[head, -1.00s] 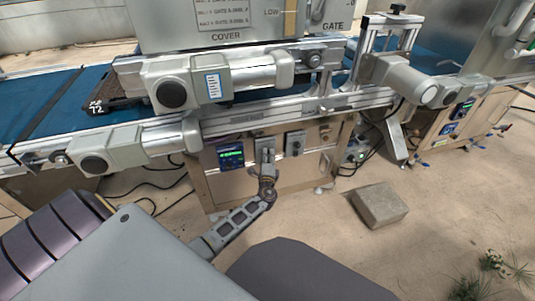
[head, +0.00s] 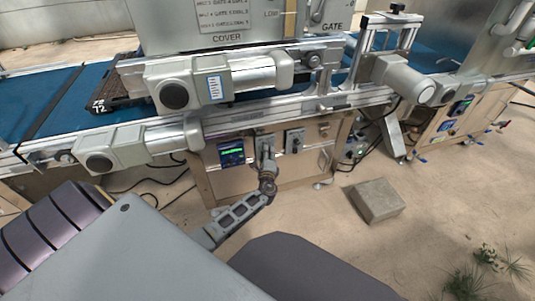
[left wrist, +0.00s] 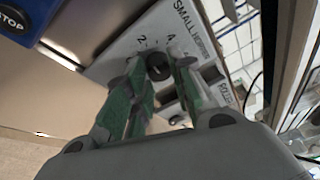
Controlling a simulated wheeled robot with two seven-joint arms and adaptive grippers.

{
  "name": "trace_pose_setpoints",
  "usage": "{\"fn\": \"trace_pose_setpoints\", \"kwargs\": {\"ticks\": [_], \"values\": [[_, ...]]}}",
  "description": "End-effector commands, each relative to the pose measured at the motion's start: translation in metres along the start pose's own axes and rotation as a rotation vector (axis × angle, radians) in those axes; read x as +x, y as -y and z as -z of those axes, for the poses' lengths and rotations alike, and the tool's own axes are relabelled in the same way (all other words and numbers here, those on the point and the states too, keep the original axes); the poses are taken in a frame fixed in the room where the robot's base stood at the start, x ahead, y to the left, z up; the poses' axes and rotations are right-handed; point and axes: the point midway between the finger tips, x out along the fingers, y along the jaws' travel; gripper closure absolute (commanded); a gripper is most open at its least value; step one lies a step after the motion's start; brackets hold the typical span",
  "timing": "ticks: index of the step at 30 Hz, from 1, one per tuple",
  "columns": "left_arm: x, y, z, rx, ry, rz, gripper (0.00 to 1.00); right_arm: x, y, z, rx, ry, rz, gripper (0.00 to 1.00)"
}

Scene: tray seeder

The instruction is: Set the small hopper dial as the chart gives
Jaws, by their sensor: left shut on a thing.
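The small hopper dial (left wrist: 158,66) is a round black knob on a grey plate (left wrist: 128,52) marked "SMALL HOPPER", with numbers such as 2 and 4 around it. My left gripper (left wrist: 153,75) is shut on the dial, with a green-padded finger on each side of it. In the head view my left gripper (head: 266,166) reaches up to the machine's front and hides the dial. The dial's exact setting cannot be read. The chart (head: 222,15) is a pale label on the cover, with text too small to read surely. My right gripper is not in view.
A lit display (head: 231,153) is left of the dial plate, and a second control plate (head: 294,140) is right of it. A blue stop-button housing (left wrist: 22,20) is near the plate. A concrete block (head: 377,200) lies on the floor. A tray marked 72 (head: 122,92) sits on the belt.

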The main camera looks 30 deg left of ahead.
Motion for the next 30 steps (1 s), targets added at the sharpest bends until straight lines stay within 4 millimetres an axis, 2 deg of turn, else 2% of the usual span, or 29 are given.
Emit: {"fn": "trace_pose_setpoints", "kwargs": {"ticks": [4, 5, 9, 22, 30], "values": [[0.0, -0.001, 0.001, 0.0, -0.001, -0.001, 1.0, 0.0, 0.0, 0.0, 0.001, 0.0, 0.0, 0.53], [0.0, -0.001, 0.001, 0.0, -0.001, -0.001, 0.72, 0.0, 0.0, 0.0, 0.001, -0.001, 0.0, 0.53], [0.0, -0.001, 0.001, 0.0, -0.001, -0.001, 0.55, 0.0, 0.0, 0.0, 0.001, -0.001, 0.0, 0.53], [-0.002, 0.0, 0.0, -0.001, -0.001, 0.0, 0.55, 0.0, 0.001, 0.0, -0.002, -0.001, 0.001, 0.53], [-0.017, -0.001, 0.001, 0.0, -0.002, -0.001, 0.55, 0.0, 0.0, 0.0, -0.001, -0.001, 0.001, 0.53]]}}
